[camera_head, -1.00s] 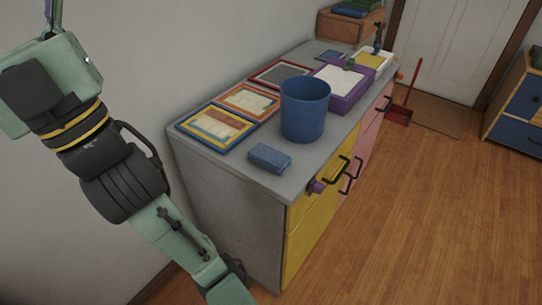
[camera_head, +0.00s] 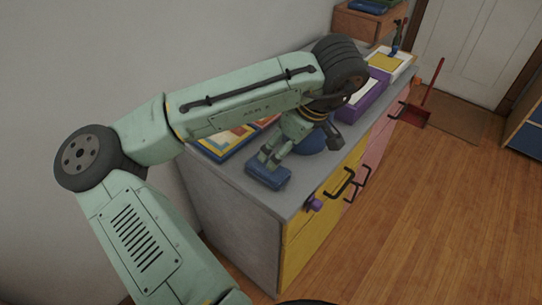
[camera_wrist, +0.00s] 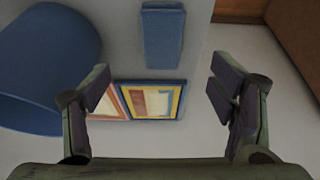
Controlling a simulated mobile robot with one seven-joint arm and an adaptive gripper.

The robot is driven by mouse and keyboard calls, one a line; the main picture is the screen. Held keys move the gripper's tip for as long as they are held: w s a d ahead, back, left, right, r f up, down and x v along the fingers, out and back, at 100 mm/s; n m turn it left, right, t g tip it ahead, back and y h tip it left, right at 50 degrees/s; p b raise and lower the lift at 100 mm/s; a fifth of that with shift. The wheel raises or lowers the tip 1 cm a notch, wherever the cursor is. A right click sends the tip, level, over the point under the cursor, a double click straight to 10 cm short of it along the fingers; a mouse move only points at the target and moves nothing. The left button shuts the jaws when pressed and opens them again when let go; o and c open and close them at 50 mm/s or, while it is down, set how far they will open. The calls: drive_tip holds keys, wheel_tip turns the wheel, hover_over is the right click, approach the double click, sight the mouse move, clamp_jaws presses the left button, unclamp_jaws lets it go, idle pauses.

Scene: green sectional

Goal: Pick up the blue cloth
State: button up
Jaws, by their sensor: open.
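The blue cloth (camera_head: 268,177) is a folded block lying on the grey top of the cabinet, near its front left corner. My gripper (camera_head: 271,158) is over the cloth in the head view, with its fingers close above it. In the wrist view the blue cloth (camera_wrist: 163,36) is at the top middle, ahead of the space between the fingers. My gripper (camera_wrist: 168,92) is open and empty there, its two dark finger pads spread wide. Whether a fingertip touches the cloth cannot be told.
A blue bin (camera_wrist: 45,60) stands close beside the cloth; my arm mostly hides it in the head view. Framed boards (camera_wrist: 150,99) lie on the cabinet top (camera_head: 238,178). A purple box (camera_head: 366,95) is farther back. Drawer handles (camera_head: 337,186) stick out in front.

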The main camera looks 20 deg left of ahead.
hover_over(276, 173)
wheel_tip(276, 173, down, 4)
drive_tip(key=shift+f, duration=0.25)
drive_tip(key=shift+p+x, duration=1.1)
drive_tip(key=shift+x, duration=1.85)
drive_tip(key=shift+c, duration=0.6)
drive_tip(key=c, duration=1.1)
drive_tip(key=shift+r, duration=0.2)
drive_tip(key=shift+c, duration=0.2)
